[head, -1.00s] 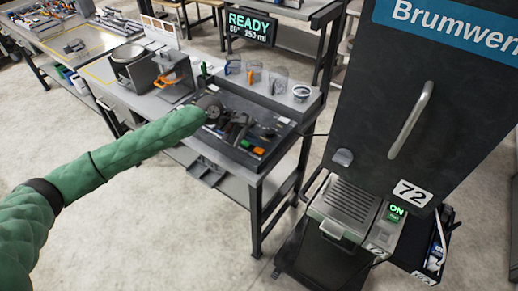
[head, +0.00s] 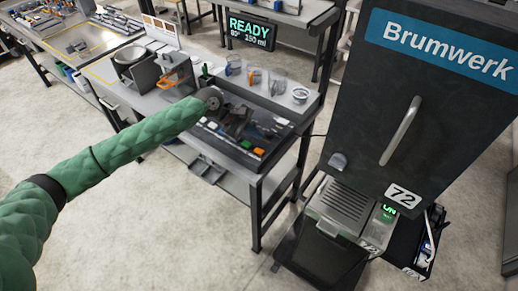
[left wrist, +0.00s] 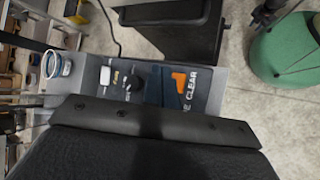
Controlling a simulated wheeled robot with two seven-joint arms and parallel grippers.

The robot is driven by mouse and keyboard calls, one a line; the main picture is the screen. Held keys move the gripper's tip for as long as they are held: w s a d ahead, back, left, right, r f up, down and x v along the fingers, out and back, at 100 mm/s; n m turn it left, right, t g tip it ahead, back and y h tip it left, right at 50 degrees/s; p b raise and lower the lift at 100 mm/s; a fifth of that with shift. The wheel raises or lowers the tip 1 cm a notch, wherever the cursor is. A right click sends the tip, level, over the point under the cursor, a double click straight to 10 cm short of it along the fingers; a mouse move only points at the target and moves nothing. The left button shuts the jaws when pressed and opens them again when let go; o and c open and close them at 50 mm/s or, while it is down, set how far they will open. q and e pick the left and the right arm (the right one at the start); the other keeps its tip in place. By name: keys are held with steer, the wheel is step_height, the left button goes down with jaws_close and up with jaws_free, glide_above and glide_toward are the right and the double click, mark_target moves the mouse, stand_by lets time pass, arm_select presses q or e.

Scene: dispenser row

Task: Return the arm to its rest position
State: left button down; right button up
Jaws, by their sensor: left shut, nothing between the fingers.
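My left arm in its green padded sleeve (head: 130,135) reaches in from the left over the dispenser bench. My left gripper (head: 242,125) is at its end, dark and small over the bench's control panel (head: 225,145), and looks shut and empty. It appears to be above the panel, with no clear contact. A dark riveted edge fills the bottom of that view, and the fingertips cannot be made out there. My right gripper is not in view.
Clear cups (head: 276,80) and a metal ring (head: 300,95) stand along the bench's back ledge. A READY display (head: 252,30) is behind. A tall dark Brumwerk cabinet (head: 430,90) stands right. Open floor (head: 150,225) lies in front of the bench.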

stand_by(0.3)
